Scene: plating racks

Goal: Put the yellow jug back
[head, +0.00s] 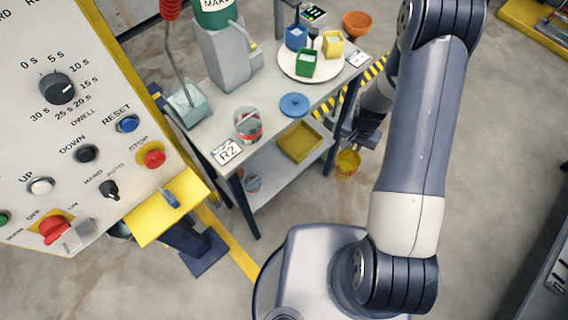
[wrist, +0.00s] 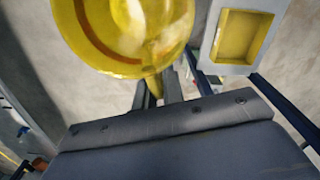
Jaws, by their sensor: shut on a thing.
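The yellow jug (head: 347,164) hangs at my gripper (head: 350,140), beside the right side of the R2 table and below its top. In the wrist view the yellow jug (wrist: 128,35) fills the upper left, with its round mouth facing the camera and an orange-brown band or liquid inside. My gripper (wrist: 158,88) is shut on the jug's near side.
The table (head: 228,152) carries a red-banded can (head: 247,124), a blue lid (head: 294,105), and a white round plate (head: 297,72) with blue, green and yellow cups. A yellow tray (head: 300,143) sits on the lower shelf. A control panel (head: 75,130) stands left.

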